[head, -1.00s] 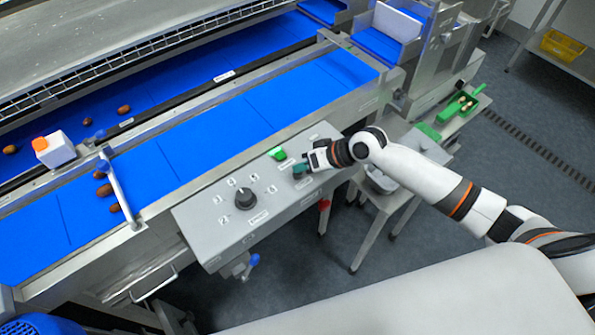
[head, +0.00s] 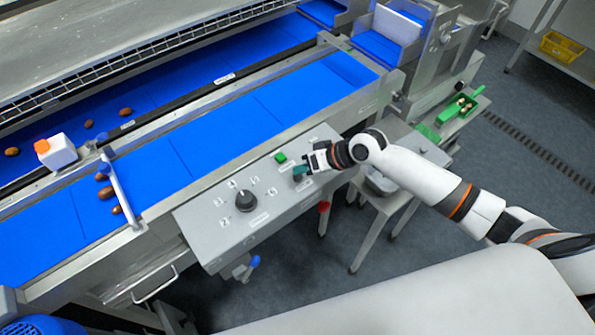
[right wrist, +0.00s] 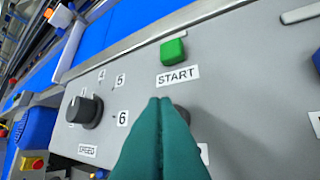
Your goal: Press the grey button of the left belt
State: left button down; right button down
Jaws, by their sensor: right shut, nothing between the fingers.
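The control panel (head: 215,238) of the front blue belt (head: 215,130) faces me. My right gripper (head: 301,172) is shut and empty, its teal fingertips at the panel's right part. In the right wrist view the closed fingers (right wrist: 160,105) are just below the green START button (right wrist: 173,51). A round grey button (right wrist: 182,113) shows in part behind the fingertips; most of it and its label are hidden. I cannot tell whether the tips touch it. The green button also shows in the head view (head: 280,157). My left gripper is not in view.
A black speed knob (head: 245,200) is left of the gripper on the panel. Several dates (head: 105,192) lie by a bar across the belt. A green scoop (head: 459,105) lies at the right.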

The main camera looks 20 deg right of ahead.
jog(key=shift+r, duration=0.35)
notch_tip(320, 180, up, 5)
jog(key=p, duration=0.5)
dwell(0.8)
